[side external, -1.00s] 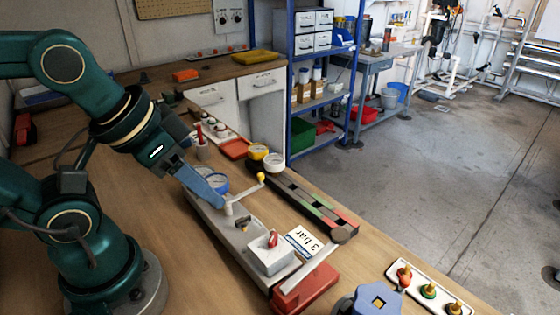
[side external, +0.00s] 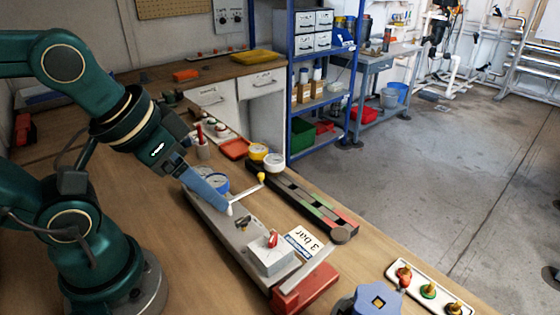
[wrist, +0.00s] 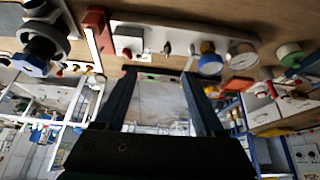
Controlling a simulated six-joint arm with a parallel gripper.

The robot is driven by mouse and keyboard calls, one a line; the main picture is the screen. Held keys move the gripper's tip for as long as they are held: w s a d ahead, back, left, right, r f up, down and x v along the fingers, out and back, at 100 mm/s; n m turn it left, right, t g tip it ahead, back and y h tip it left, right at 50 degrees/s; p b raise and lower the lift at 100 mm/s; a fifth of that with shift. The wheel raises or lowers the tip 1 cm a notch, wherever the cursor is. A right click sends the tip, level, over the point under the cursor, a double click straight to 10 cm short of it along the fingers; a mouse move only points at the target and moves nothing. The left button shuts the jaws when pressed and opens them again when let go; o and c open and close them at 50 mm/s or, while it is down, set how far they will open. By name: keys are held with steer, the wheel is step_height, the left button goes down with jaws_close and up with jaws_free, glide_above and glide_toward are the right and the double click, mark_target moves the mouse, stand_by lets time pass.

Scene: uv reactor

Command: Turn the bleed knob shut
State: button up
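My gripper (side external: 224,204) is low over the grey panel (side external: 222,228), its blue fingers pointing down and right. In the wrist view its two fingers (wrist: 158,73) stand apart with nothing between them. A small dark knob (side external: 243,222) sits on the panel just right of the fingertips; in the wrist view this knob (wrist: 167,48) lies beyond the gap. A red knob (side external: 272,240) sits on a white box (side external: 270,257). No readable label shows which is the bleed knob.
A blue gauge (side external: 216,182) stands close behind the fingers. A red block (side external: 305,288) is at the panel's front end. A "3 bar" card (side external: 303,241) and a dark strip with colored bands (side external: 300,200) lie to the right. A blue handwheel (side external: 377,300) is at the front.

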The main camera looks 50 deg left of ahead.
steer(key=n, duration=0.3)
steer(key=n+g, duration=0.5)
steer(key=n, duration=1)
glide_above(243, 218)
step_height(243, 218, down, 4)
steer(key=shift+f, duration=0.1)
steer(key=shift+f+g, duration=0.3)
steer(key=shift+f, duration=2.8)
jaws_close()
